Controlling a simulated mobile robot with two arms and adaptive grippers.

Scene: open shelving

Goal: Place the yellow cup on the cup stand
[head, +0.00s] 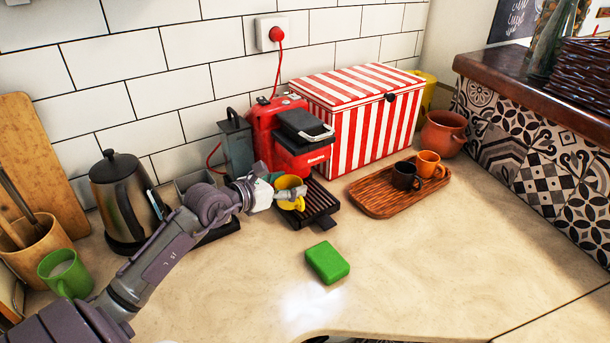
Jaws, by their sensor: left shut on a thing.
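The yellow cup (290,183) is at the fingers of my left gripper (279,196), which is shut on it. The cup is in front of the red coffee machine (283,133), at the left part of a black slatted rack (319,203). I cannot tell whether the cup touches the rack. A wooden tray (372,200) to the right holds a black cup (405,176) and an orange cup (429,164). Which of the rack and the tray is the cup stand is not clear. My right gripper is not in view.
A red-and-white striped box (350,120) stands behind the tray, with a clay pot (443,133) at its right. A green block (327,262) lies on the counter in front. A kettle (123,195) and green mug (66,273) stand at left. The front right counter is clear.

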